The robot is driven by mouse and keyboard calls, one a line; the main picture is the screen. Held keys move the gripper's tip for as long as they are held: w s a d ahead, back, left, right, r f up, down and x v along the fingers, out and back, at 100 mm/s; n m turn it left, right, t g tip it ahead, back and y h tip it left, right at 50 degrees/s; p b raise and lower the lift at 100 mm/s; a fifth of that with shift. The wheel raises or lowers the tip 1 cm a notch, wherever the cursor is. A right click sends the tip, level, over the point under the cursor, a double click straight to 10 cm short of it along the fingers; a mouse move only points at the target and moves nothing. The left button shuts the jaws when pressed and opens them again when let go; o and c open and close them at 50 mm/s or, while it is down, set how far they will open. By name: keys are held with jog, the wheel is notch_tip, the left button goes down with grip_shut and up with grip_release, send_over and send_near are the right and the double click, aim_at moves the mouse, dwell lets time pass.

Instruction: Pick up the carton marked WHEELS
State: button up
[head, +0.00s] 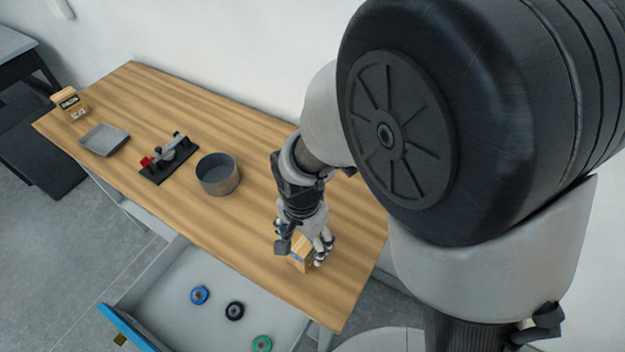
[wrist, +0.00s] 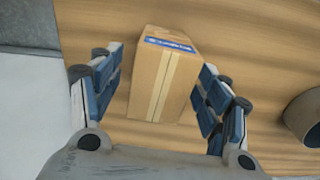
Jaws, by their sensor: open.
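A small brown carton (head: 299,262) with a blue label stands near the right end of the wooden table. In the wrist view this carton (wrist: 163,80) sits between the two fingers of my gripper (wrist: 157,78), its blue label along the upper edge; the print is too blurred to read. My gripper (head: 303,246) is open and reaches down around the carton, with a finger on each side. A gap shows left of the carton; the right finger is very close, and I cannot tell whether it touches. Another carton (head: 70,103) with a dark label stands at the table's far left end.
The wooden table (head: 255,130) also holds a grey tray (head: 104,140), a black fixture with a red part (head: 167,158) and a round grey pot (head: 217,174). An open drawer (head: 175,283) at the front holds blue, black and green rolls. Bare tabletop lies left of my gripper.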

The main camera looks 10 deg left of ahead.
jog(key=f, duration=0.1)
jog(key=f+b, duration=0.1)
jog(key=f, duration=0.1)
jog(key=f+b, duration=0.1)
jog(key=f, duration=0.1)
jog(key=shift+w+f, duration=0.25)
jog(key=shift+r, duration=0.1)
jog(key=shift+c, duration=0.4)
jog(key=c, duration=1.3)
jog(key=shift+o, duration=0.2)
jog(key=shift+r, duration=0.1)
